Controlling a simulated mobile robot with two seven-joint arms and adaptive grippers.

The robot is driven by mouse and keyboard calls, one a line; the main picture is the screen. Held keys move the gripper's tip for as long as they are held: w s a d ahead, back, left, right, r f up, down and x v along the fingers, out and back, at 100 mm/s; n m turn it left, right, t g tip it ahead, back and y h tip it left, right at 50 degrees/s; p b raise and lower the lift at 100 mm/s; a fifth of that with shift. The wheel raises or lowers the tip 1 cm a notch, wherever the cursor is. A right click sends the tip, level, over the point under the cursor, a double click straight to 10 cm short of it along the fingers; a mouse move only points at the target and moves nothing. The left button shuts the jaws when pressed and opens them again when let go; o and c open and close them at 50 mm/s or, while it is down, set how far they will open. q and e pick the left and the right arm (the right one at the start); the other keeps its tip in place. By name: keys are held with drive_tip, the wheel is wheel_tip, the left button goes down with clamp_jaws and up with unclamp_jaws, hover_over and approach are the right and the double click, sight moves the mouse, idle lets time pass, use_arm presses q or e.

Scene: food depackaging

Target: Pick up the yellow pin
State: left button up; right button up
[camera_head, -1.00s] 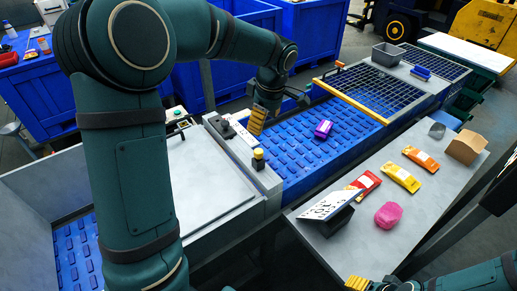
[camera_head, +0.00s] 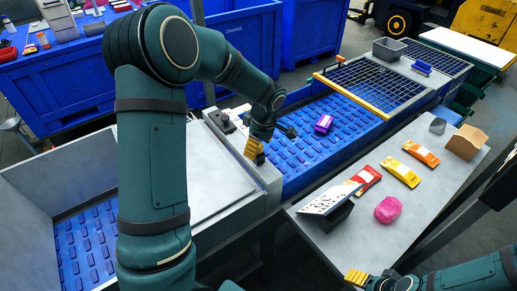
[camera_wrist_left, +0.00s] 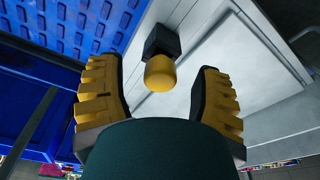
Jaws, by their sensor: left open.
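The yellow pin (camera_wrist_left: 160,74) has a rounded yellow head on a black square base (camera_wrist_left: 162,42). In the left wrist view it sits between the two yellow fingers of my open left gripper, with a gap on each side. In the head view my left gripper (camera_head: 254,147) is over the pin's place at the near edge of the blue conveyor and mostly hides it; part of the black base shows below the fingers. My right gripper (camera_head: 357,277) is at the bottom edge, far from the pin, its finger opening unclear.
The blue conveyor (camera_head: 300,165) carries a purple package (camera_head: 323,123). A grey side table (camera_head: 345,240) holds a tilted sign (camera_head: 330,199), a pink lump (camera_head: 388,209), red, yellow and orange packets and an open cardboard box (camera_head: 466,142). A metal cover (camera_head: 215,165) lies left of the pin.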

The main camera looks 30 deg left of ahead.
use_arm(q)
clamp_jaws()
idle(0.3)
